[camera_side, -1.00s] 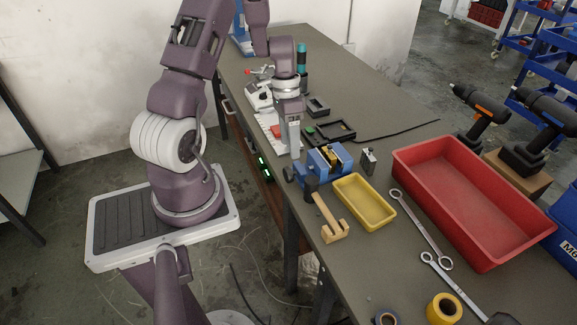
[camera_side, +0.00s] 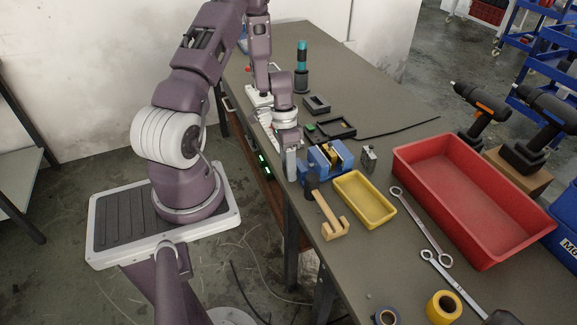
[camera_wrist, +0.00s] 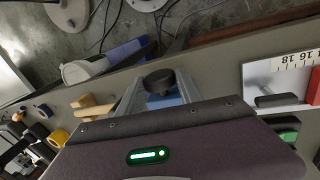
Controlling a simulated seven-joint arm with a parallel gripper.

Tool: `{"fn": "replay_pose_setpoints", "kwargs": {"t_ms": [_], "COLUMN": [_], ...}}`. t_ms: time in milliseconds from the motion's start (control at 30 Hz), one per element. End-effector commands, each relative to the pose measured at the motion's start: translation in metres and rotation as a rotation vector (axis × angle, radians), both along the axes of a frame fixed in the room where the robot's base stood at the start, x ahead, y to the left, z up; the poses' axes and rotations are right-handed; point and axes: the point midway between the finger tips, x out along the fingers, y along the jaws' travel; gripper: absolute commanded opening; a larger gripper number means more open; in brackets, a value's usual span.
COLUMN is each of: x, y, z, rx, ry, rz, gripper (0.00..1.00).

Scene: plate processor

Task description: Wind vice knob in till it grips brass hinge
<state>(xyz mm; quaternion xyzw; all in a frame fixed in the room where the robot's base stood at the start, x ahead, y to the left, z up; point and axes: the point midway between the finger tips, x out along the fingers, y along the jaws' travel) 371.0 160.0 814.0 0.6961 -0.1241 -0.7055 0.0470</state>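The blue vice (camera_side: 318,158) stands at the table's near edge, its knob side facing my arm. The brass hinge (camera_side: 337,153) sits upright between its jaws; I cannot tell whether the jaws touch it. My gripper (camera_side: 291,168) points down at the knob end of the vice and hides the knob in the side view. In the wrist view the black round knob (camera_wrist: 159,80) lies between the two spread fingers of my gripper (camera_wrist: 158,88), with the blue vice body partly showing behind it. The fingers look open, with small gaps beside the knob. The hinge is hidden there.
A hammer (camera_side: 330,219) and yellow tray (camera_side: 365,200) lie close to the vice. A small grey metal block (camera_side: 369,158) stands right of it. A black frame (camera_side: 334,128) lies behind. Wrenches (camera_side: 418,220) and a red bin (camera_side: 470,200) are further right.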

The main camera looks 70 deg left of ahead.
Motion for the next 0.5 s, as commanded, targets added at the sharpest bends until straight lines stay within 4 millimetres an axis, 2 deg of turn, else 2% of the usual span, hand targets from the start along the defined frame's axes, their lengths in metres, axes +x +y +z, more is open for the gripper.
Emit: {"fn": "replay_pose_setpoints", "kwargs": {"t_ms": [33, 100, 133, 500], "x": [0.0001, 0.0001, 0.0001, 0.0004], "y": [-0.0003, -0.0003, -0.0003, -0.0028], "z": [0.0002, 0.0003, 0.0003, 0.0015], "rx": [-0.001, -0.001, -0.001, 0.09], "ry": [0.0, 0.0, 0.0, -0.001], "rz": [0.0, 0.0, -0.001, -0.005], "gripper": [0.19, 0.05, 0.02, 0.02]}}
